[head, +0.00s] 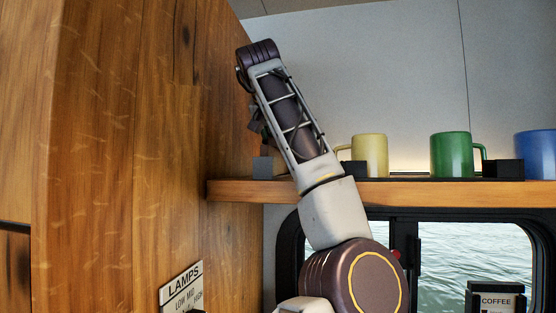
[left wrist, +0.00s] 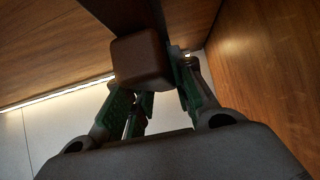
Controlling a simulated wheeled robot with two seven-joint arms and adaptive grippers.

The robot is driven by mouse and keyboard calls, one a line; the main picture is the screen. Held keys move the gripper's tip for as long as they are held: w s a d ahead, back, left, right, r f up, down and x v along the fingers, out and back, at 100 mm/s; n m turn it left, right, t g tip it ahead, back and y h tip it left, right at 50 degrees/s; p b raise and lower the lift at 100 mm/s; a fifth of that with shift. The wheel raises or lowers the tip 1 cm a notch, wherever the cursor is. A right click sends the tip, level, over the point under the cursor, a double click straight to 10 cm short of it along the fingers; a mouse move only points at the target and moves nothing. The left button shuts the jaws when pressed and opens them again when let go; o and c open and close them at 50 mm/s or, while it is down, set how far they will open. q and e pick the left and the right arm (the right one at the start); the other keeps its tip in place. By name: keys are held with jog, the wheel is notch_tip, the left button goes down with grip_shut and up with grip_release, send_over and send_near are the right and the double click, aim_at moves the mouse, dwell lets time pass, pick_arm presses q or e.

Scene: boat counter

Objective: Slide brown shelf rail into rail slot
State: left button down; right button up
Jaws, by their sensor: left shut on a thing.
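In the left wrist view, the brown shelf rail (left wrist: 141,62) shows its blunt end close to the camera, with a darker length running up and away. My left gripper (left wrist: 152,82) is shut on it, with green-padded fingers on both sides. In the head view, my arm rises across the middle and hides most of the left gripper and the rail; only small dark green parts of the gripper (head: 257,126) show beside the wooden wall. Dark blocks (head: 503,169) stand on the wooden shelf (head: 460,193); I cannot tell whether they form the rail slot. My right gripper is not in view.
A yellow mug (head: 370,155), a green mug (head: 451,154) and a blue mug (head: 537,155) stand on the shelf. A tall wooden panel (head: 120,130) fills the left. Below are a window (head: 460,255), a lamps sign (head: 182,288) and a coffee label (head: 496,301).

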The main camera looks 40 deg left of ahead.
pick_arm(q)
jog(key=shift+r, duration=0.2)
jog(key=shift+r, duration=4.8)
jog(key=shift+d+r, duration=0.1)
